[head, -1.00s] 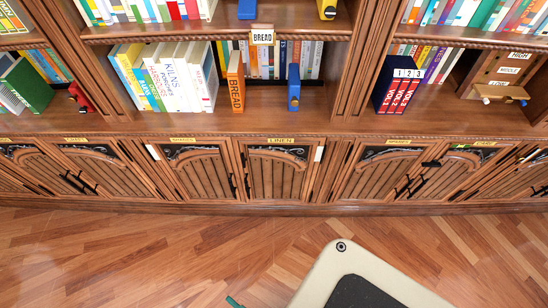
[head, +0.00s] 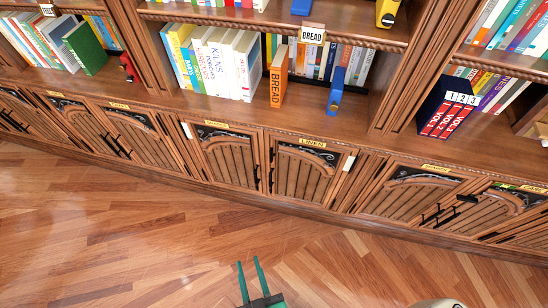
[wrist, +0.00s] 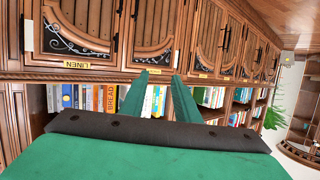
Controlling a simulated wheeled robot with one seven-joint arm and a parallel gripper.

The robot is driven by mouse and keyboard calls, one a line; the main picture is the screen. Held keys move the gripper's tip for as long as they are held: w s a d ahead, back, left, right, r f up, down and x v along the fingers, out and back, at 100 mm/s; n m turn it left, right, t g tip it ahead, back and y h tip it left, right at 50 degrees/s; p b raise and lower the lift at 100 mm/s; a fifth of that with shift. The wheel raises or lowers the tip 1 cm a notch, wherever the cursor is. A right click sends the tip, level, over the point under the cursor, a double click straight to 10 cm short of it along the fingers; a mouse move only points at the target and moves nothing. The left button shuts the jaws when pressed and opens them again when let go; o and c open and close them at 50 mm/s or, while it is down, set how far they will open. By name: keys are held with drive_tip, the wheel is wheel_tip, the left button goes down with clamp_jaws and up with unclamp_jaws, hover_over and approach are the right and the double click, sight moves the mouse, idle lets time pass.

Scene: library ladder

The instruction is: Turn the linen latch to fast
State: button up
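The linen door (head: 300,175) is a closed wooden cupboard door under a yellow LINEN label (head: 313,142) in the head view. A narrow white strip (head: 348,163), seemingly the linen latch, sits at its upper right edge and looks near upright, slightly tilted. Its setting is too small to read. My green gripper (head: 249,262) is over the floor at the bottom of the head view, well short of the door. Its two fingers are apart and empty, also in the wrist view (wrist: 160,76).
A similar white strip (head: 186,131) is on the door to the left. Dark handles stand out from several doors. Above the ledge are shelves with books, an orange BREAD book (head: 278,77) and a blue object (head: 335,92). The wooden floor (head: 150,240) before the cupboards is clear.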

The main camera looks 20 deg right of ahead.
drive_tip(key=w+d+f+m+g+h, duration=0.1)
drive_tip(key=w+f, duration=0.5)
drive_tip(key=w, duration=0.3)
drive_tip(key=m+g+h, duration=0.2)
drive_tip(key=m+h, duration=0.3)
drive_tip(key=h, duration=0.1)
approach(271, 157)
drive_tip(key=x, duration=0.9)
drive_tip(key=shift+w, duration=0.1)
clamp_jaws()
